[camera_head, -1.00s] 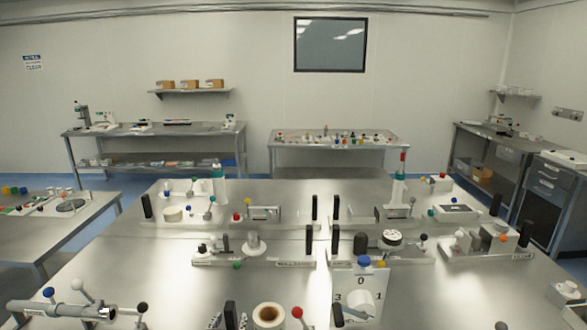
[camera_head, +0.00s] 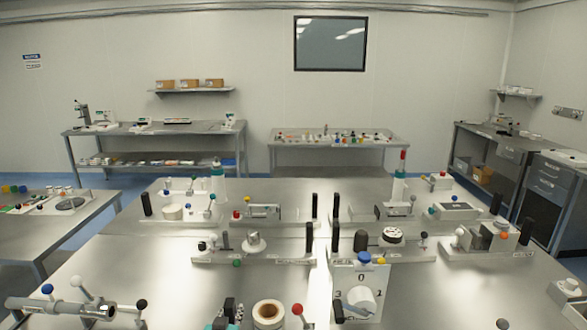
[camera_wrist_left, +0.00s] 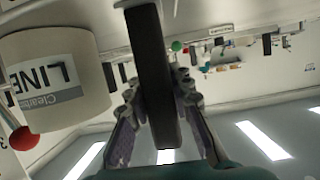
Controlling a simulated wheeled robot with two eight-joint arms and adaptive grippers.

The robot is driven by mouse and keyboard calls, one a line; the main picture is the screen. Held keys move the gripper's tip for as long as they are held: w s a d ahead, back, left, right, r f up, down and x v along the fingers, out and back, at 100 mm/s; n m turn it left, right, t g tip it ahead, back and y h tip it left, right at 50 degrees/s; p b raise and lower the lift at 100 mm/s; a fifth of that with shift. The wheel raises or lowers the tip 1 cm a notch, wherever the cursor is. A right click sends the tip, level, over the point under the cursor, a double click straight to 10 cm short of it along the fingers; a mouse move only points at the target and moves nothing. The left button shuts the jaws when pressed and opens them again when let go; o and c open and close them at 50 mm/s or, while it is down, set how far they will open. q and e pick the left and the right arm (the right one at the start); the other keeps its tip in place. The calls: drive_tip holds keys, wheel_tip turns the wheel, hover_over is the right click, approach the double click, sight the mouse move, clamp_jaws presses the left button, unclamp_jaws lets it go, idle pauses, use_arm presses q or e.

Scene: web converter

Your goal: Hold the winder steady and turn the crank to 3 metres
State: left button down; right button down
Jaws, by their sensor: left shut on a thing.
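The winder stands at the front of the table, with a white dial panel (camera_head: 346,280) marked 0, 1 and 3 and a white hub (camera_head: 361,299) on it. A dark crank arm with a black grip (camera_head: 338,311) shows low on the panel. A label roll (camera_head: 268,313) and a red ball knob (camera_head: 297,309) sit to its left. My left gripper (camera_head: 229,309) is at the bottom edge, left of the roll. In the left wrist view its fingers (camera_wrist_left: 158,92) are shut on an upright black handle (camera_wrist_left: 150,50); the roll (camera_wrist_left: 60,80) is beside it. My right gripper is not in view.
A grey cylinder fixture (camera_head: 62,307) with ball-ended levers lies at the front left. Fixtures with black posts stand behind, including one with a dark dome (camera_head: 361,240). Bare steel table (camera_head: 170,285) lies between the cylinder and my left gripper.

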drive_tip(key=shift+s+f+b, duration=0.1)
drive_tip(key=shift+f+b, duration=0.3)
drive_tip(key=shift+b, duration=0.05)
idle(1.3)
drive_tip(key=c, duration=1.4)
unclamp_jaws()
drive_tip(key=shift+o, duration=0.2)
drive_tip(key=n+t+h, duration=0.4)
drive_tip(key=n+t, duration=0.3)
approach(338, 320)
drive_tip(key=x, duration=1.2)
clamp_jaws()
